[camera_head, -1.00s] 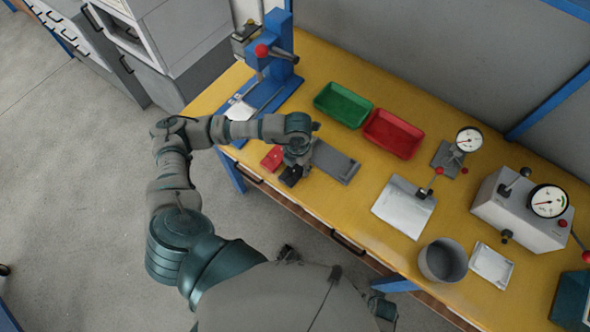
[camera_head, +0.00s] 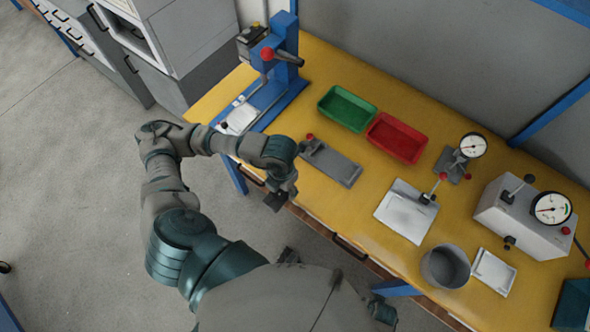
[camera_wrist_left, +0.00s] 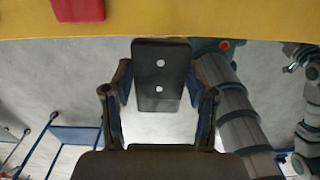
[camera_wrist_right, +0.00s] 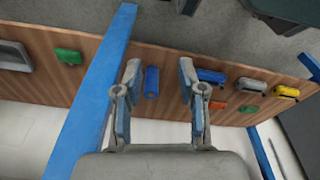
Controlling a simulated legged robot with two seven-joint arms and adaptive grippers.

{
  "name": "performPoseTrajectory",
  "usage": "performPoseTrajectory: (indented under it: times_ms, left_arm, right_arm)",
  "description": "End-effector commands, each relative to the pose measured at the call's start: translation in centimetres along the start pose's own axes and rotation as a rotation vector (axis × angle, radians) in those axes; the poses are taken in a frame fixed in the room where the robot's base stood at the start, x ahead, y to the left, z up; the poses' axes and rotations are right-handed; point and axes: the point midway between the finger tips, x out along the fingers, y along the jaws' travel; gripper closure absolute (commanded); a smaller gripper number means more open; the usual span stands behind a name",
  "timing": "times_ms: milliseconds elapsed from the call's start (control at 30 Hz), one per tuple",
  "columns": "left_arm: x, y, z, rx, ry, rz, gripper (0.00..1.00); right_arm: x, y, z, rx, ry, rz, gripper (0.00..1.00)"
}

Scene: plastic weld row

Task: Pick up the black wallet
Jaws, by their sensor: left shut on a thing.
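The black wallet (camera_wrist_left: 160,72) is a flat dark rectangle with two pale round spots in the left wrist view. My left gripper (camera_wrist_left: 161,88) is shut on it, one finger at each side. In the head view the wallet (camera_head: 274,201) hangs under my left gripper, just off the front edge of the yellow table. My right gripper (camera_wrist_right: 160,78) shows in the right wrist view with its fingers apart and nothing between them.
A red item (camera_wrist_left: 78,9) lies near the table edge. On the yellow table (camera_head: 345,215) are a grey plate fixture (camera_head: 335,164), a green tray (camera_head: 347,107), a red tray (camera_head: 396,137), a blue press (camera_head: 285,75) and a grey cup (camera_head: 446,267).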

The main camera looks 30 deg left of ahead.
Motion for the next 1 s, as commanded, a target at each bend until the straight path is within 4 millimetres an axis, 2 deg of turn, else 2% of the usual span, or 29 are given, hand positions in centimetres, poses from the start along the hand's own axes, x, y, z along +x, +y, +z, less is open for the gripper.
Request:
performPoseTrajectory:
  times_ms: [33, 67, 100, 200, 367, 500, 800, 1000]
  left_arm:
    - [-0.1, -0.1, -1.4, 0.003, 0.002, 0.001, 0.77]
    - [-0.4, -0.1, -1.3, -0.001, 0.000, 0.001, 0.77]
    - [-0.5, -0.2, -1.3, -0.002, 0.000, 0.001, 0.77]
    - [-0.6, -0.3, -1.8, -0.003, 0.000, 0.002, 0.77]
    - [-0.8, -0.5, -2.7, -0.002, 0.001, 0.002, 0.77]
    - [-0.9, -0.6, -3.7, 0.000, 0.002, 0.001, 0.77]
    - [-0.8, -0.8, -5.4, -0.002, 0.002, 0.001, 0.77]
    - [-0.6, -0.9, -6.0, 0.000, 0.003, 0.000, 0.77]
  right_arm:
    - [-0.2, 0.0, -0.3, 0.000, 0.007, 0.000, 0.60]
    - [-0.9, 0.0, -0.6, 0.000, 0.016, 0.000, 0.60]
    - [0.4, -0.1, 0.4, -0.001, 0.002, -0.001, 0.60]
    - [2.4, -0.1, 2.5, -0.004, -0.016, -0.002, 0.60]
    - [4.9, -0.2, 5.7, -0.009, -0.033, -0.004, 0.60]
    - [6.5, -0.3, 9.4, -0.016, -0.049, -0.004, 0.60]
    - [7.6, -0.2, 16.4, -0.025, -0.078, -0.005, 0.60]
    - [7.5, -0.2, 18.8, -0.029, -0.088, -0.005, 0.60]
